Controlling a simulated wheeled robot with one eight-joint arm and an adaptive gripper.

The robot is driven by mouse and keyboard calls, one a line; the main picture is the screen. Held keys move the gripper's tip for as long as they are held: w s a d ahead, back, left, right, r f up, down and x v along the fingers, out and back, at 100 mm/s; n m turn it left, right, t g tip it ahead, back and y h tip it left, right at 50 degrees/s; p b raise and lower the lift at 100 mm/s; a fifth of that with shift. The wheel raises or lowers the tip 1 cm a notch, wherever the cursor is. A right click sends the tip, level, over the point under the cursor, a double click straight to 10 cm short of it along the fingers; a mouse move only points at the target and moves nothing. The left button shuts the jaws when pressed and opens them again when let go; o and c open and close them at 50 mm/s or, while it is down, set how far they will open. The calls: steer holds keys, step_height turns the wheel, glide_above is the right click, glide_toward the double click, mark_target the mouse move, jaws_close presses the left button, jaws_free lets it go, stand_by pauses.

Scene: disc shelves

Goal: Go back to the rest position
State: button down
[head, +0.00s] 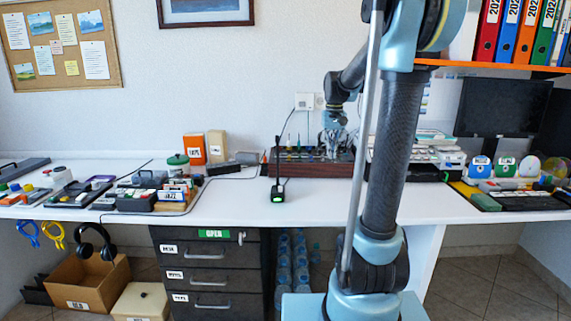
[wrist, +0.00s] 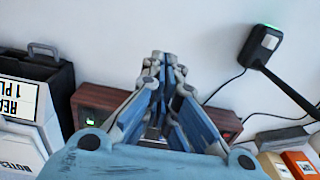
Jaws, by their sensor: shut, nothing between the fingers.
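My gripper (head: 333,150) is above the back of the long white table (head: 240,195), by a dark wooden box (head: 290,172). In the wrist view my gripper (wrist: 163,58) has its blue fingers together at the tips, with nothing visible between them. The wooden box (wrist: 100,100) shows behind the fingers there. My own arm column hides part of the table to the right of the gripper.
A black stand with a green light (head: 277,190) is left of the wooden box. Binders stand on an orange shelf (head: 500,66) at upper right, above a monitor (head: 500,108). Trays and cases crowd the table's left; a drawer unit (head: 205,275) stands below.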

steer(key=s+d+f+t, duration=0.1)
steer(key=s+f, duration=0.1)
steer(key=s, duration=0.7)
steer(key=s+f, duration=0.2)
steer(key=s, duration=0.7)
steer(key=s+f+t, duration=0.1)
steer(key=s+f, duration=1)
steer(key=s, duration=0.2)
steer(key=shift+d+f, duration=0.3)
steer(key=shift+d, duration=0.05)
